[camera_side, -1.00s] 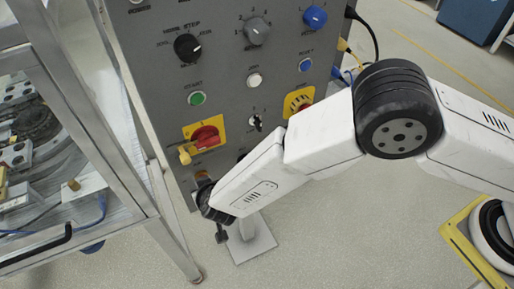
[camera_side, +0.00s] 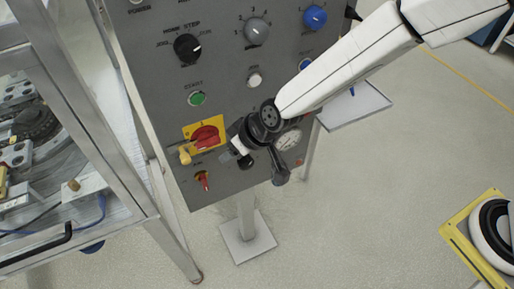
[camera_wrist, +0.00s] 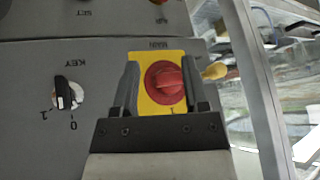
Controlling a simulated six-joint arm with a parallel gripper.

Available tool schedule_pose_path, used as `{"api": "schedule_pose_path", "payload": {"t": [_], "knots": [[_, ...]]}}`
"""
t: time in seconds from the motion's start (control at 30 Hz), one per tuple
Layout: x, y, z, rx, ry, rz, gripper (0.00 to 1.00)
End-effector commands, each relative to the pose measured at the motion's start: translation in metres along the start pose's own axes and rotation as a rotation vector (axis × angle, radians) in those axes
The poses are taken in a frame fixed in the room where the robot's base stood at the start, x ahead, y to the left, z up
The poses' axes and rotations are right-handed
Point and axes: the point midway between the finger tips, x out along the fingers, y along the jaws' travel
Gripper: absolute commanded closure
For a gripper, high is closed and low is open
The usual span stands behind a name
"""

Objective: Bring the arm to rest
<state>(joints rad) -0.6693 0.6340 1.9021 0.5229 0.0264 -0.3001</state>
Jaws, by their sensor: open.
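My gripper (camera_wrist: 161,80) is open and empty in the wrist view. Its two dark fingers frame a red rotary knob (camera_wrist: 165,82) on a yellow plate, labelled MAIN. How far the fingertips are from the plate cannot be told there. In the side view my arm reaches in from the upper right. The dark wrist and gripper (camera_side: 240,142) are in front of the grey panel, just right of the red knob (camera_side: 206,136). The wrist hides part of the panel's middle.
A key switch (camera_wrist: 65,95) shows in the wrist view. A metal-framed cabinet (camera_side: 118,140) stands at left.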

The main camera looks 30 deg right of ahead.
Motion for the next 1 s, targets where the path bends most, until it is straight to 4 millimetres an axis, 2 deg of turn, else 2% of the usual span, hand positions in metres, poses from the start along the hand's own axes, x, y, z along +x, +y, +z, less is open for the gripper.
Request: {"api": "schedule_pose_path", "payload": {"t": [0.03,0.1,0.27,0.5,0.63,0.8,1.0], "knots": [[-0.013,0.021,0.001,0.023,-0.01,0.018,0.43],[-0.029,0.047,0.007,0.05,-0.031,0.041,0.43],[-0.067,0.1,0.029,0.116,-0.078,0.094,0.43],[-0.132,0.17,0.083,0.231,-0.164,0.185,0.43],[-0.165,0.196,0.12,0.298,-0.214,0.235,0.43],[-0.196,0.214,0.161,0.366,-0.267,0.285,0.43],[-0.211,0.221,0.184,0.4,-0.296,0.311,0.43]]}}
